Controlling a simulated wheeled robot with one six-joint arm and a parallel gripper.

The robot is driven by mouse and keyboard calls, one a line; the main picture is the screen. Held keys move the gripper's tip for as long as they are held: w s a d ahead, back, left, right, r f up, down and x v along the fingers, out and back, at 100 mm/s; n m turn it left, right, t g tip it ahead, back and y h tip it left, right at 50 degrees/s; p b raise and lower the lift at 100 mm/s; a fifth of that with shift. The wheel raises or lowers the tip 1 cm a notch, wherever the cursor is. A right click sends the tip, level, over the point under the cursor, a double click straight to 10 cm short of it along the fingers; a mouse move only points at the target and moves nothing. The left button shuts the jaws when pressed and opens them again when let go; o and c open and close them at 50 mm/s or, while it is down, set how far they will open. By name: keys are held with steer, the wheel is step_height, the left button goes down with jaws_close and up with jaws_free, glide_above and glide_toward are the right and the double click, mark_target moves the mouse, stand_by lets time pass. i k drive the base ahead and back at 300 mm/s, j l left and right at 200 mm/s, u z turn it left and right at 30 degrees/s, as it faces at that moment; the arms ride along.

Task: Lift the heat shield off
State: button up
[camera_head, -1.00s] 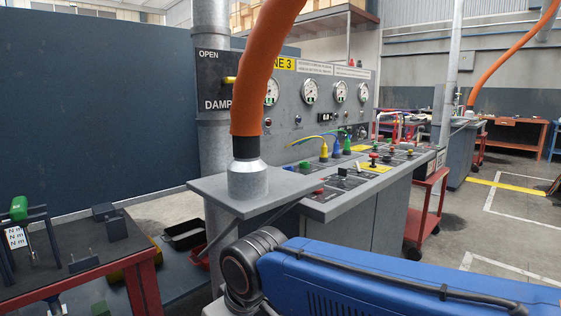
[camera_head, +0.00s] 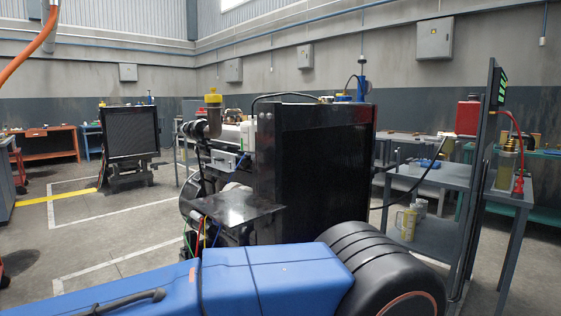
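A diesel engine (camera_head: 228,133) stands in the middle of the head view, behind a tall black radiator-like panel (camera_head: 315,150). A dark, flat, speckled plate (camera_head: 240,207) sticks out at the engine's lower front. I cannot tell whether this plate is the heat shield, and no other part is clearly one. A yellow cap (camera_head: 212,98) sits on an upright pipe on the engine. My blue arm crosses the bottom of the view and hides the engine's lower part. My gripper is out of view.
A grey bench (camera_head: 430,178) with a yellow jug (camera_head: 406,224) on its lower shelf stands right of the engine. A dark post with a screen (camera_head: 500,87) rises at the right. Another black-fronted unit (camera_head: 130,133) stands back left. The floor at left is open.

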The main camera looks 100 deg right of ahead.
mark_target(222, 159)
steer(key=z, duration=3)
steer(key=i+j+u, duration=0.25)
steer(key=u, duration=0.15)
steer(key=i+j+u, duration=0.1)
steer(key=i+u, duration=0.3)
steer(key=i, duration=0.35)
